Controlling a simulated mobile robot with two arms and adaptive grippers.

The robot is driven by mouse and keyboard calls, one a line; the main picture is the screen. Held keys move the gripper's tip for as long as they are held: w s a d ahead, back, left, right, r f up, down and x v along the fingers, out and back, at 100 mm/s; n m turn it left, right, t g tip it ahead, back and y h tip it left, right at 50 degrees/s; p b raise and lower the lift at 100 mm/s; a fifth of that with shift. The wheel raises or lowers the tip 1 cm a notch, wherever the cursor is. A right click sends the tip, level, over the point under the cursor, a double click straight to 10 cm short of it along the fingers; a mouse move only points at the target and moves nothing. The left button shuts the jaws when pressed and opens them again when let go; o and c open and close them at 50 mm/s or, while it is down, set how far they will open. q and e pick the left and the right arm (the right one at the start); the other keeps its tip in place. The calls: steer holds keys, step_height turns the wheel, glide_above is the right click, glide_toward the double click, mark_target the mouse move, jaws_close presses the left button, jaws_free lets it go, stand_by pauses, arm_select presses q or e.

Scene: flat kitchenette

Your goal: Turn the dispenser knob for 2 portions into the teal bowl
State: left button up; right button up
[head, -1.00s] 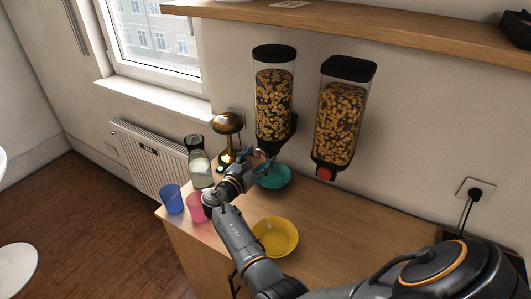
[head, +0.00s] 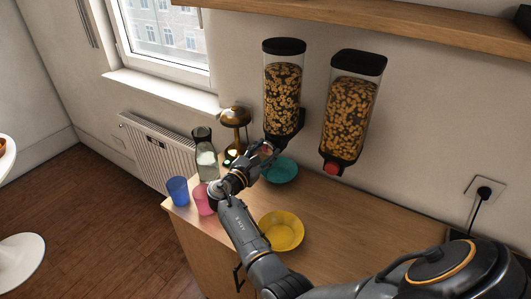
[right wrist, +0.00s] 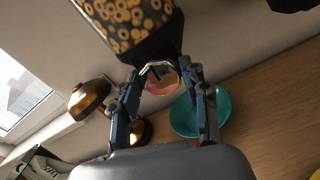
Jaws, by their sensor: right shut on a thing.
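The left cereal dispenser (head: 282,92) hangs on the wall, filled with ring-shaped cereal, with a black lid and base. My right gripper (head: 267,150) is at the front of its base. In the right wrist view, the fingers of my right gripper (right wrist: 162,85) are shut on the pinkish dispenser knob (right wrist: 160,80), which they partly hide. The teal bowl (head: 284,171) stands on the counter below this dispenser, partly behind the gripper in the head view. Its inside looks empty where it shows. My left gripper is not in view.
A second dispenser (head: 350,105) with a red knob (head: 332,168) hangs to the right. A yellow bowl (head: 290,231) stands near my right forearm. A blue cup (head: 177,190), a pink cup (head: 203,202), a carafe (head: 206,163) and a brass lamp (head: 235,118) stand left. The right counter is clear.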

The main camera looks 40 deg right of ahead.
steer(key=m+b, duration=0.8)
steer(key=b, duration=0.1)
steer(key=m+b, duration=0.4)
steer(key=b, duration=0.1)
steer(key=shift+s+f+m, duration=0.1)
steer(key=shift+f+m, duration=0.15)
steer(key=shift+m, duration=0.15)
steer(key=shift+r+m+b, duration=0.2)
steer(key=shift+m+b, duration=1)
steer(key=shift+b, duration=0.25)
steer(key=o, duration=1.1)
steer(key=shift+d, duration=0.1)
steer(key=shift+o, duration=0.2)
steer(key=shift+a+f, duration=0.1)
steer(key=shift+a, duration=0.2)
steer(key=v, duration=0.7)
